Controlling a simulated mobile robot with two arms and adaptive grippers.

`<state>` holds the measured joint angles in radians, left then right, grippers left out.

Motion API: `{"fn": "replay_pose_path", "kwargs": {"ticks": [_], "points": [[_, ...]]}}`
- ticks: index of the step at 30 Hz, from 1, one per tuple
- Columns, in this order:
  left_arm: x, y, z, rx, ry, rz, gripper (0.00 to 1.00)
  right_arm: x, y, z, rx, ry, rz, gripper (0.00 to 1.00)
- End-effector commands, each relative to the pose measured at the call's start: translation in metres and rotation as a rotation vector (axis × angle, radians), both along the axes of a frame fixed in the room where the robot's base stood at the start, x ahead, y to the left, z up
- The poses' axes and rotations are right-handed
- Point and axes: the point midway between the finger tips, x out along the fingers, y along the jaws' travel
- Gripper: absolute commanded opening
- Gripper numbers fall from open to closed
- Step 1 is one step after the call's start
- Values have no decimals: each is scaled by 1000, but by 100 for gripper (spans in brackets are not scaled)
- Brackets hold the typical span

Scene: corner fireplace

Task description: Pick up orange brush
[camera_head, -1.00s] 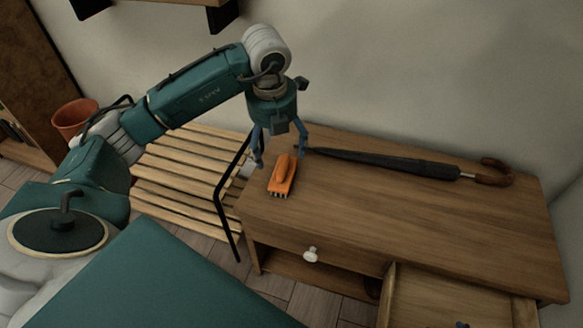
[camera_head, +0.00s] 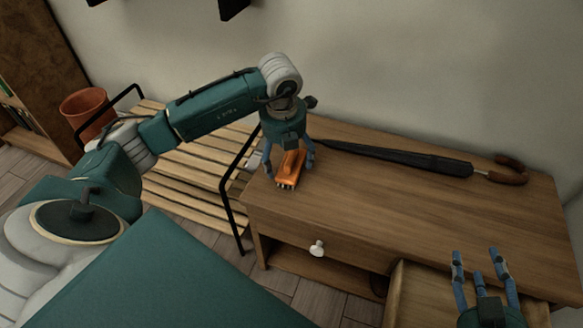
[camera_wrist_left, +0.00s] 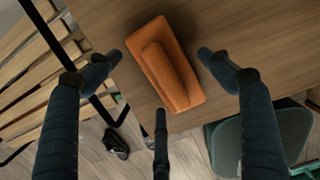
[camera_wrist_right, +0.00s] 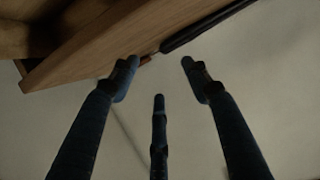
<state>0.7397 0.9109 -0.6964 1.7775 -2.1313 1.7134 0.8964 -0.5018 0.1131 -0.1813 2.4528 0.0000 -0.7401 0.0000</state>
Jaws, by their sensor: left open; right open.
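The orange brush (camera_head: 291,168) lies on the wooden cabinet top near its left end. In the left wrist view the brush (camera_wrist_left: 166,64) lies between my spread fingers, with gaps on both sides. My left gripper (camera_head: 289,160) is open and down around the brush from above; it also shows in the left wrist view (camera_wrist_left: 160,62). I cannot tell whether any finger touches the brush. My right gripper (camera_head: 475,255) is open and empty over the front right of the cabinet, by the open drawer. In the right wrist view my right gripper (camera_wrist_right: 160,75) has nothing between its fingers.
A dark closed umbrella (camera_head: 400,160) lies along the back of the cabinet top (camera_head: 400,210). A drawer (camera_head: 410,290) stands open at the front right. A slatted wooden bench (camera_head: 185,180) with black armrests is left of the cabinet. A terracotta pot (camera_head: 85,107) stands behind it.

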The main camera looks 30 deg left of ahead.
Motion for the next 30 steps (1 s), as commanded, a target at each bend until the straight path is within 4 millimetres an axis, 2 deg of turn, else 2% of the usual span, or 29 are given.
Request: {"fn": "replay_pose_path", "kwargs": {"ticks": [1,6,14,22,30], "points": [[0,0,-7,-1,2,1,80,4,2,6,8,-33,2,47],[2,0,-15,-1,1,0,80,10,6,22,25,-104,7,47],[2,0,-16,-1,0,-1,80,11,6,25,27,-114,7,47],[2,0,-16,-1,0,0,29,11,6,25,27,-113,7,47],[2,1,-15,-1,-1,0,29,11,6,25,26,-112,7,47]]}}
